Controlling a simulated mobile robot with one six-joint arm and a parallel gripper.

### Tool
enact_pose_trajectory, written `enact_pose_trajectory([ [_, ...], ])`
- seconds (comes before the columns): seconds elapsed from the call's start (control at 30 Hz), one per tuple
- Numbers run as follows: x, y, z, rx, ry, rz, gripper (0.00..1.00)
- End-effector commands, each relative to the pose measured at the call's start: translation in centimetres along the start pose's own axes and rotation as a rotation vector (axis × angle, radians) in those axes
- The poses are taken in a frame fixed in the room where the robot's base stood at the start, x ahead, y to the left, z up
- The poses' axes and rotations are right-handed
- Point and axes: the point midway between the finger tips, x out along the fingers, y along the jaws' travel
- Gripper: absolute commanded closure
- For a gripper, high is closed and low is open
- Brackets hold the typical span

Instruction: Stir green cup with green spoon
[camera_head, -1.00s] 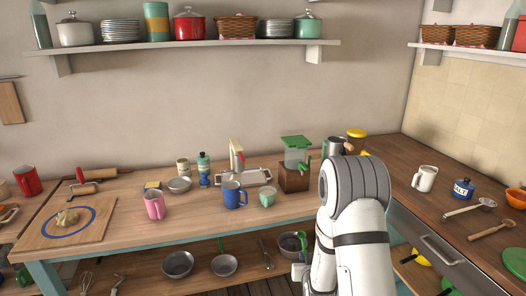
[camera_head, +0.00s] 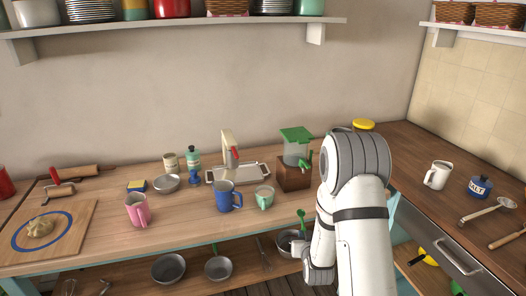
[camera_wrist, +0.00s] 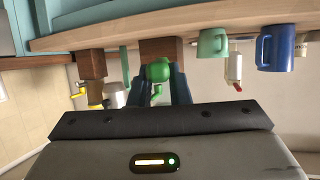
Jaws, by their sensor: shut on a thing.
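The green cup (camera_head: 265,196) stands upright on the wooden counter, right of a blue mug. It also shows in the wrist view (camera_wrist: 213,43), where the scene appears upside down. My gripper (camera_wrist: 159,76) is shut on the green spoon (camera_wrist: 158,69), whose rounded green end shows between the fingers. In the head view the spoon (camera_head: 301,214) sticks up at the counter's front edge, left of my arm. The spoon is apart from the cup, to its right and nearer the camera. My arm hides part of the gripper in the head view.
The blue mug (camera_head: 229,197) stands close left of the cup, a pink mug (camera_head: 138,210) farther left. A grinder with a green lid (camera_head: 296,147) stands behind and right of the cup. Pans (camera_head: 169,268) lie on the lower shelf. Counter in front of the cup is clear.

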Motion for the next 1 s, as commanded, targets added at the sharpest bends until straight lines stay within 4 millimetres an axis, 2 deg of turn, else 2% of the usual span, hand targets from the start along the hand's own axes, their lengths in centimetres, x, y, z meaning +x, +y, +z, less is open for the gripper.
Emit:
enact_pose_trajectory([
  [0.27, 0.1, -1.4, -0.1, -0.01, -0.013, -0.024, 1.0],
  [0.47, 0.6, -4.2, -0.3, -0.036, -0.14, -0.067, 1.0],
  [0.7, -0.7, -7.3, -0.9, -0.077, -0.364, -0.11, 1.0],
  [1.0, -2.8, -9.1, -1.4, -0.11, -0.533, -0.132, 1.0],
])
